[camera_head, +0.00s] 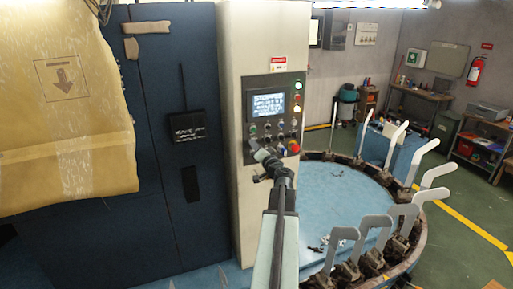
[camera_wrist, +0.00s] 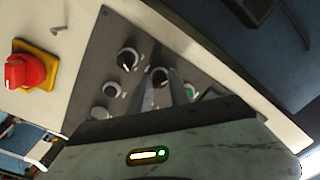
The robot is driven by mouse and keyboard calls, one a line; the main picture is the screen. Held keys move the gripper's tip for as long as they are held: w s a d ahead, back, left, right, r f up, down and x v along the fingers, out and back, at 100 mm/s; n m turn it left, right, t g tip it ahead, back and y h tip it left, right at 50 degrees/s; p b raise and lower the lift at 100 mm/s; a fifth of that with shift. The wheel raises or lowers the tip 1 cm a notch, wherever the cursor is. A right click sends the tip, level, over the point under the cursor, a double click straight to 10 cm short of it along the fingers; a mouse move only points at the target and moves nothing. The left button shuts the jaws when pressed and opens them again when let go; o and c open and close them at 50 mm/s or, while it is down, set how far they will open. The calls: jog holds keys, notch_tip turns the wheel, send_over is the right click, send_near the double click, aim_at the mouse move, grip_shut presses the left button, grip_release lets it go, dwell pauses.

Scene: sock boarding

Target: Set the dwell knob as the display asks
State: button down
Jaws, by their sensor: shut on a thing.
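The control panel (camera_head: 275,112) is on the front of a pale column. Its lit display (camera_head: 268,103) carries text too small to read. My gripper (camera_head: 258,153) reaches the lower left of the panel's row of knobs. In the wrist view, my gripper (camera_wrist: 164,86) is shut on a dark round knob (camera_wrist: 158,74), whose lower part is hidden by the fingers. I cannot read any label that names it as the dwell knob, nor its exact setting. Another black knob with a white pointer line (camera_wrist: 127,59) is beside it.
Smaller knobs (camera_wrist: 112,90) and a green button (camera_wrist: 190,91) are close to my fingers. A round blue table (camera_head: 335,195) ringed with pale upright boards (camera_head: 433,194) stands at the right.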

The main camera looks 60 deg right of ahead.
jog(key=c, duration=1.3)
grip_release()
jog(key=shift+w+f, duration=0.1)
jog(key=shift+o, duration=0.2)
jog(key=v, duration=0.7)
jog(key=shift+s+a, duration=0.2)
jog(key=shift+s, duration=0.15)
jog(key=shift+w, duration=0.1)
